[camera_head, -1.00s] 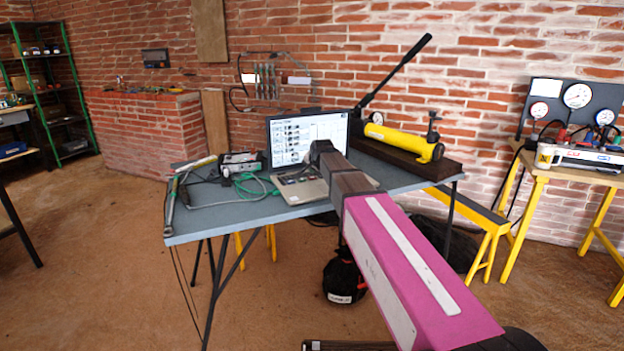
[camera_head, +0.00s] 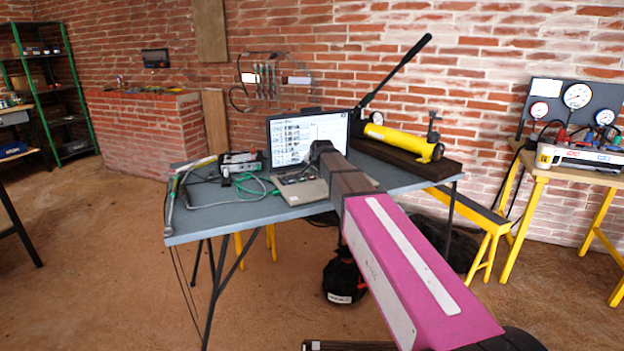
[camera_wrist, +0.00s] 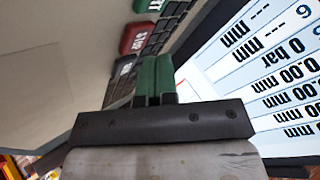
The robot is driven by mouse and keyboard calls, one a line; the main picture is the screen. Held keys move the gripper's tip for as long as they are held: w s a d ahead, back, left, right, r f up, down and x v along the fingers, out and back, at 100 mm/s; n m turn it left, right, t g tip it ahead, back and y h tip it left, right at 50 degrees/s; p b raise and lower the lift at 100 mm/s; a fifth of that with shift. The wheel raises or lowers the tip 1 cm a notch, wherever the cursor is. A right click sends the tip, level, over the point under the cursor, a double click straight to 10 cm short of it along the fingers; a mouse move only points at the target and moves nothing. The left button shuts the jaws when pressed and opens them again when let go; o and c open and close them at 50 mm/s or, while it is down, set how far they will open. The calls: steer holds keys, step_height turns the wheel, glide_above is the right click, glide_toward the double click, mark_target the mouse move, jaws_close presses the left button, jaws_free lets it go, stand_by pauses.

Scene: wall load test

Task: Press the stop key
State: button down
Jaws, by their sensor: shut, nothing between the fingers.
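The stop key is a red key marked STOP (camera_wrist: 138,39) on the laptop's keyboard deck, in the upper left of the wrist view. A green key (camera_wrist: 147,5) lies above it in that view, partly cut off by the frame edge. A dark key (camera_wrist: 124,68) lies below it. My gripper (camera_wrist: 155,62) is shut and empty, its green fingertips over the keyboard to the lower right of the red key, apart from it in the picture. In the head view my gripper (camera_head: 321,150) is in front of the open laptop (camera_head: 303,192), and the red key cannot be made out.
The lit laptop screen (camera_head: 292,143) stands upright close behind my gripper. The laptop sits on a grey table (camera_head: 225,217) with cables and a small device (camera_head: 240,161) to its left. A yellow hydraulic hand pump (camera_head: 405,141) stands to its right.

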mark_target(313, 177)
steer(key=shift+f, duration=0.2)
steer(key=shift+f, duration=0.2)
steer(key=shift+f, duration=0.3)
stand_by(0.6)
steer(key=shift+r, duration=0.75)
steer(key=shift+r, duration=0.1)
steer(key=shift+r, duration=2.4)
